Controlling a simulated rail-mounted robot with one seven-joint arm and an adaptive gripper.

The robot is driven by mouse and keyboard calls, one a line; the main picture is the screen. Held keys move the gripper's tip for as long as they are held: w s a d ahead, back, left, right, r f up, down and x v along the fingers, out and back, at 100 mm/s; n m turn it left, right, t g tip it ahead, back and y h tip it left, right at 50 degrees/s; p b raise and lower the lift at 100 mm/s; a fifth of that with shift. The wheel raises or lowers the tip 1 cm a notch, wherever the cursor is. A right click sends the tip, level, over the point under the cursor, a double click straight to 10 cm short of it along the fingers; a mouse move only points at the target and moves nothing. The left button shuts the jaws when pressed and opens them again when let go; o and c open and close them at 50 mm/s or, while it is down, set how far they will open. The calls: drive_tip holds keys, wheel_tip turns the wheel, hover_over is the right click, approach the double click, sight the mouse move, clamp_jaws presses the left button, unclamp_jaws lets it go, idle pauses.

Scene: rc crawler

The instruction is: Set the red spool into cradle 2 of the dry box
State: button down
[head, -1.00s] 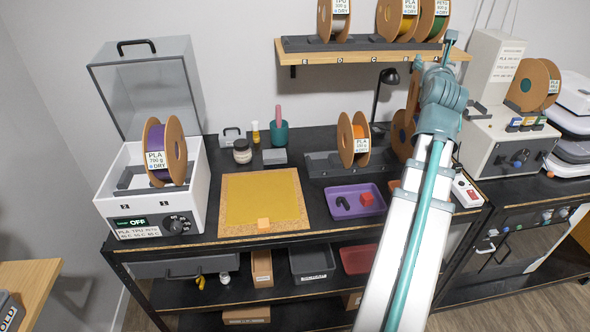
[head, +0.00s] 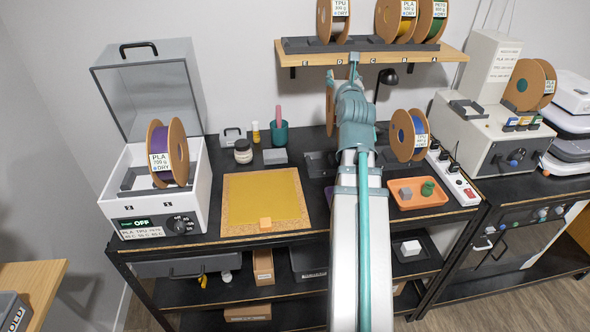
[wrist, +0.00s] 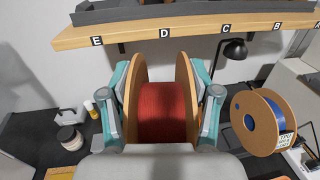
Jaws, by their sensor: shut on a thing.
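My gripper (wrist: 163,112) is shut on the red spool (wrist: 162,112), with a finger against the outside of each cardboard flange. The spool is upright, in the air in front of the wall shelf. In the head view only a brown flange edge (head: 330,104) shows to the left of my wrist; the rest is hidden. The white dry box (head: 200,200) stands at the left of the bench with its clear lid (head: 145,95) raised. A purple spool (head: 167,152) sits in its right part; the left part shows a bare grey cradle (head: 130,180). The cradle numbers are too small to read surely.
A wooden wall shelf (head: 455,57) holds several spools above. A blue spool (head: 408,135) stands right of my arm, near an orange tray (head: 430,200). A yellow mat (head: 262,200), jar (head: 243,151) and teal cup (head: 279,132) lie between arm and dry box.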

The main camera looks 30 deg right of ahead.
drive_tip(key=w+d+f+y+b, duration=0.1)
drive_tip(key=w+d+f+b, duration=0.1)
drive_tip(key=w+f, duration=0.7)
drive_tip(key=w+d+f+n+t+y+b, duration=0.1)
drive_tip(key=w+f+b, duration=0.3)
drive_tip(key=w+f, duration=0.5)
drive_tip(key=shift+w+d+f+n, duration=0.35)
drive_tip(key=shift+w+d, duration=0.2)
drive_tip(key=shift+w, duration=1.2)
drive_tip(key=shift+f, duration=0.1)
drive_tip(key=shift+f, duration=0.15)
drive_tip(key=shift+c, duration=1.2)
unclamp_jaws()
drive_tip(key=shift+r, duration=0.2)
